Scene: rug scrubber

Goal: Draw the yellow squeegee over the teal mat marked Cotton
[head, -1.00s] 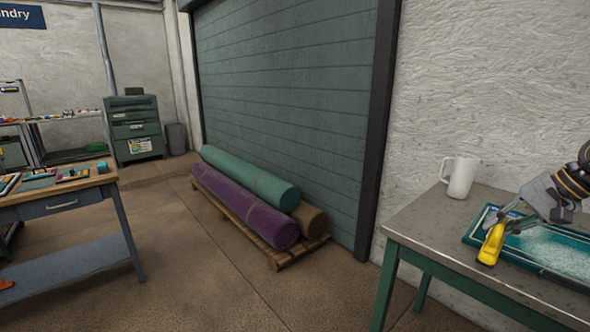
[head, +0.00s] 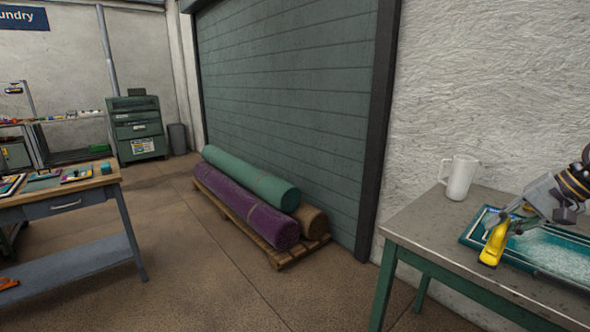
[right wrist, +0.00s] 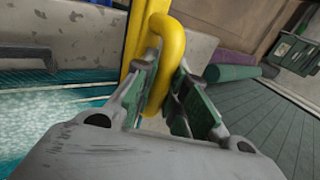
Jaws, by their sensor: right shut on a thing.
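The yellow squeegee (head: 495,244) is at the left end of the teal mat (head: 553,262) on the grey table at the right. My right gripper (head: 515,212) is shut on the squeegee. In the right wrist view the yellow handle (right wrist: 163,50) sits between the fingers of the gripper (right wrist: 160,95). The teal mat (right wrist: 50,110) shows there at the left, with whitish foam on its surface. The mat's right part runs out of the head view, and I cannot read a label on it. My left gripper is not in view.
A white mug (head: 460,178) stands at the back of the grey table (head: 420,226), left of the mat. Rolled rugs lie on a pallet (head: 278,258) on the floor. A wooden-topped workbench (head: 106,180) is at the far left.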

